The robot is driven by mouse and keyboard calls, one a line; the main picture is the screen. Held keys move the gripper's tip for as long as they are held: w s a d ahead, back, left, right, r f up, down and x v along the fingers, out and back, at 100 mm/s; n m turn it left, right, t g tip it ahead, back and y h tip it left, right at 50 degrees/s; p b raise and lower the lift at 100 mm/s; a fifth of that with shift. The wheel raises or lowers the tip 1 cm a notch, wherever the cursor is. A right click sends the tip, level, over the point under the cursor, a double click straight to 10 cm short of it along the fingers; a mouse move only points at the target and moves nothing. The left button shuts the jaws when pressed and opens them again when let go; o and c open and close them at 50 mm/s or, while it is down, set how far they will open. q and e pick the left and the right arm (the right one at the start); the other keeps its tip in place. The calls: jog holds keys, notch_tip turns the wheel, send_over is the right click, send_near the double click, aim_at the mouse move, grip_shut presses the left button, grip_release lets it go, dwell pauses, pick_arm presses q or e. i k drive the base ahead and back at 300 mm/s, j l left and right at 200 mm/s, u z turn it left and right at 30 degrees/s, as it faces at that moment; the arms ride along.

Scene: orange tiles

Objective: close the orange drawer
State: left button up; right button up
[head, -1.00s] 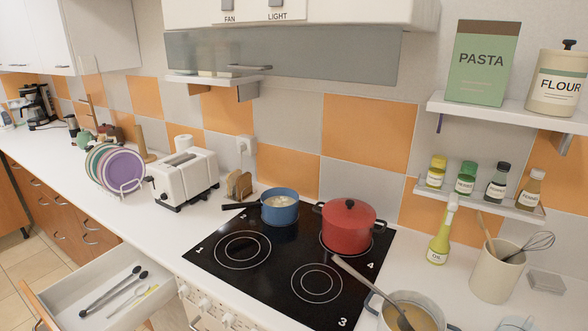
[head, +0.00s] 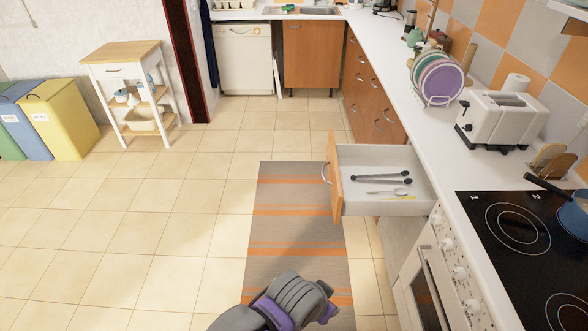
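The orange-fronted drawer (head: 335,184) is pulled out from under the white worktop, left of the stove in the head view. Its front faces left over the striped rug and has a pale handle (head: 326,173). Inside lie dark tongs, a spoon and a thin yellow-handled utensil. Part of one of my arms (head: 290,301) shows at the bottom middle, grey and purple, below and apart from the drawer.
A striped rug (head: 279,226) lies on the tiled floor before the drawer. The stove (head: 433,278) stands at the near right. A white trolley (head: 122,75) and coloured bins (head: 60,118) stand far left. The floor between is clear.

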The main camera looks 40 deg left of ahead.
aim_at(348, 197)
jog(key=j+u, duration=0.3)
jog(key=u, duration=0.2)
jog(key=j+u, duration=0.3)
jog(key=u, duration=0.15)
jog(key=i+j+z, duration=0.1)
jog(key=i, duration=0.7)
